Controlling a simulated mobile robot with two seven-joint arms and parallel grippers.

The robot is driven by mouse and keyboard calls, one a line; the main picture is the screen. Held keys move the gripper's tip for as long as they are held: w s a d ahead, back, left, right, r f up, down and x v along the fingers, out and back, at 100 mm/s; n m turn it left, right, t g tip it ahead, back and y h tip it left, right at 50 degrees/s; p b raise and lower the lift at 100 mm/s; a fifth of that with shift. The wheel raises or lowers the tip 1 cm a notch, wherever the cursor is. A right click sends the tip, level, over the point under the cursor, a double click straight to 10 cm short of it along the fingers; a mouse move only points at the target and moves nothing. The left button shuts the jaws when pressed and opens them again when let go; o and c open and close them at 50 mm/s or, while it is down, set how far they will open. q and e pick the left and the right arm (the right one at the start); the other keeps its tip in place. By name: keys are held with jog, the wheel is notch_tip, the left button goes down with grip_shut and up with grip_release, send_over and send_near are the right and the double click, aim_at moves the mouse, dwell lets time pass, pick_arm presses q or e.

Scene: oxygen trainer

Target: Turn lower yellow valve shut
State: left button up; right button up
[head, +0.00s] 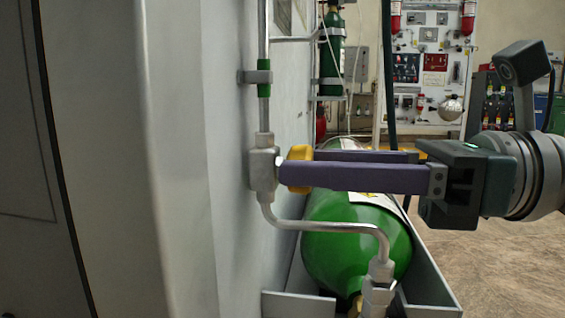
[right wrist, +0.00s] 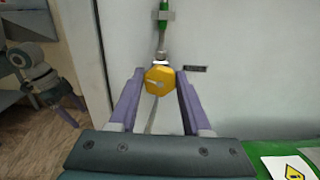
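The yellow valve (head: 299,152) is a six-sided knob on a grey metal fitting in a pipe on the pale panel. It faces the camera in the right wrist view (right wrist: 159,79), with a pale mark on its front. No other yellow valve knob is in view. My right gripper (head: 300,167) reaches in from the right with its purple fingers on either side of the knob. In the right wrist view (right wrist: 160,76) the fingertips lie against its sides with almost no gap. My left gripper (right wrist: 73,112) is away at the left, its fingers apart and empty.
A bent pipe (head: 330,226) runs below the valve to a green cylinder (head: 340,255) lying in a grey tray (head: 435,285). A pipe with a green band (head: 264,90) rises above. An equipment board (head: 430,65) stands behind. Floor at right is open.

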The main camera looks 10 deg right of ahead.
grip_shut()
dwell(0.3)
jog(key=shift+w+f+m+p, duration=0.1)
jog(key=shift+m+p, duration=2.25)
jog(key=shift+m, duration=1.25)
jog(key=shift+w+m+p, duration=0.1)
jog(key=shift+m+p, duration=2.25)
jog(key=shift+m, duration=1.25)
jog(key=o, duration=0.5)
grip_release()
